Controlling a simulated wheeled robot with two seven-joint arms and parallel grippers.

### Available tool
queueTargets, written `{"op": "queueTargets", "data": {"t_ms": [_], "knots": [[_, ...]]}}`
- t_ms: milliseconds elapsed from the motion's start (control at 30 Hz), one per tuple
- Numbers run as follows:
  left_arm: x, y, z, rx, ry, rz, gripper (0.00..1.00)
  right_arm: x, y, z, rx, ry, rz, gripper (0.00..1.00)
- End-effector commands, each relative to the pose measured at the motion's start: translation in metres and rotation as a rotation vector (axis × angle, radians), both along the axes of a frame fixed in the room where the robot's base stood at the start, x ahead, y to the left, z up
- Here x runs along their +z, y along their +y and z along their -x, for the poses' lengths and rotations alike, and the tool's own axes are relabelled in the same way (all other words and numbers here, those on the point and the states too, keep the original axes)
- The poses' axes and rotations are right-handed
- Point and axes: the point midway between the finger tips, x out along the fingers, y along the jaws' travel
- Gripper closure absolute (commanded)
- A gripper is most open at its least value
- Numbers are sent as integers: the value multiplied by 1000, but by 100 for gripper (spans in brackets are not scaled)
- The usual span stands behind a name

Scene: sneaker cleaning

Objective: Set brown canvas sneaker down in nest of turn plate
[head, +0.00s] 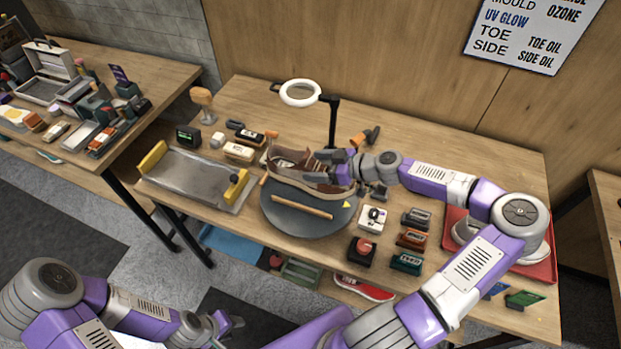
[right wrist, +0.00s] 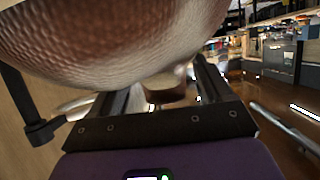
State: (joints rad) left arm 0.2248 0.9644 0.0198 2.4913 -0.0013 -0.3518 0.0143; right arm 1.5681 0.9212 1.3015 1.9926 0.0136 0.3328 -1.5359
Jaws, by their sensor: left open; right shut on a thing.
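The brown canvas sneaker (head: 287,165) is over the round grey turn plate (head: 284,218), with its toe toward the right. My right gripper (head: 330,164) is shut on the sneaker at its right end. In the right wrist view the sneaker's brown textured surface (right wrist: 120,35) fills the upper left, close to the fingers. I cannot tell whether the sole touches the plate or hangs just above it. A wooden bar (head: 302,207) shows at the plate's front. My left gripper (head: 226,325) is open and empty, low at the front, away from the table.
A metal tray with yellow ends (head: 195,178) lies left of the plate. A ring lamp (head: 300,93) stands behind. Several small boxes and brushes (head: 411,239) stand right of the plate, before a red tray (head: 540,268). A red shoe (head: 364,288) lies below the table.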

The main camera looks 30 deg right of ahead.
Motion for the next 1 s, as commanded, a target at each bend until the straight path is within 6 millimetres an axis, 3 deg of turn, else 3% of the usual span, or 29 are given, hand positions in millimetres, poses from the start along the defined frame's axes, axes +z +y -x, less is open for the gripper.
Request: {"op": "queueTargets", "data": {"t_ms": [100,333,500,867,900,1000], "knots": [[-3,0,0,0,0,0,57,-20,1,-1,2,-1,-2,66],[-5,0,0,0,-1,0,57,-38,0,-1,1,-2,1,66],[-8,0,0,0,-1,0,57,-63,1,0,2,-2,-1,66],[-10,0,0,0,-1,0,57,-69,1,0,1,-3,1,66],[-11,0,0,0,-1,0,57,-70,0,0,1,-1,1,20],[-10,0,0,0,-1,0,57,-69,0,0,1,-1,1,4]]}}
